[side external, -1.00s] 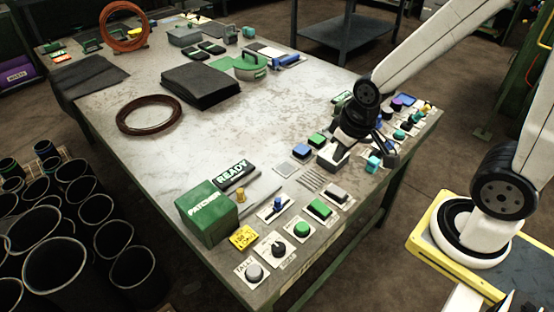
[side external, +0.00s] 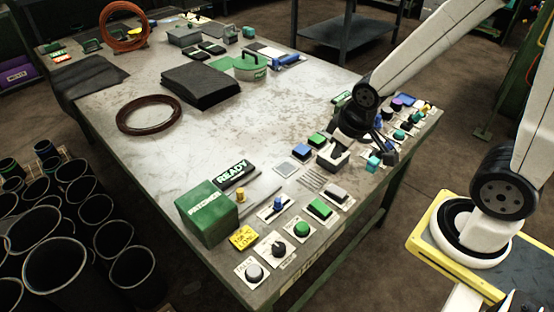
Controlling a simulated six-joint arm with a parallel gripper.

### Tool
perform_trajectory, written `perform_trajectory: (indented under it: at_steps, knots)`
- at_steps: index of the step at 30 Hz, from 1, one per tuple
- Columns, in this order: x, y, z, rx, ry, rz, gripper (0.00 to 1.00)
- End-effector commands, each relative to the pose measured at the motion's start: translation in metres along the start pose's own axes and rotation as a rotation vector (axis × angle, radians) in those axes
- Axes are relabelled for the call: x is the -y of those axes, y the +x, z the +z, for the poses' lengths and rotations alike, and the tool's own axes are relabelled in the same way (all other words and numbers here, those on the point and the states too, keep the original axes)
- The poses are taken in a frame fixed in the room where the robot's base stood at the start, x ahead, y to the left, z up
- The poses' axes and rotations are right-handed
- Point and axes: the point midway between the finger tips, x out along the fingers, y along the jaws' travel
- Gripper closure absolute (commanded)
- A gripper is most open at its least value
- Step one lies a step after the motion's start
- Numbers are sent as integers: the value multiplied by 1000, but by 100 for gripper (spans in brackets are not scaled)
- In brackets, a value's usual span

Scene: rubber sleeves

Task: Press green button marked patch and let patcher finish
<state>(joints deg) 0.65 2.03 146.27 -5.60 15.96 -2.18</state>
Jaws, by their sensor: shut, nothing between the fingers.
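The patcher (side external: 206,214) is a green box with a white label at the near left of the table. A dark sign reading READY (side external: 233,172) stands beside it. A round green button (side external: 302,229) sits on a white plate at the near edge, and a rectangular green button (side external: 320,209) lies behind it. A square green button (side external: 317,138) is farther back. The small captions are too small to read, so I cannot tell which is marked patch. My gripper (side external: 385,150) is shut and empty, low over the right-edge controls, away from the patcher. Its contact with them is unclear.
A blue button (side external: 301,151) is left of my gripper. Black sleeves (side external: 66,262) stand at lower left. The table's middle (side external: 240,135) is clear.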

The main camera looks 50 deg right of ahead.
Motion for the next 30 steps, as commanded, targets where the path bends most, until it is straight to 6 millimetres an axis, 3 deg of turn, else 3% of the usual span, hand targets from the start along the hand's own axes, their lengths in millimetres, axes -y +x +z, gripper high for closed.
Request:
perform_trajectory:
  at_steps: [14,21,30]
  knots:
    - [-13,34,-32,-173,-544,52,100]
    - [-3,50,-43,-279,-843,18,100]
    - [24,67,-42,-429,-1197,-89,100]
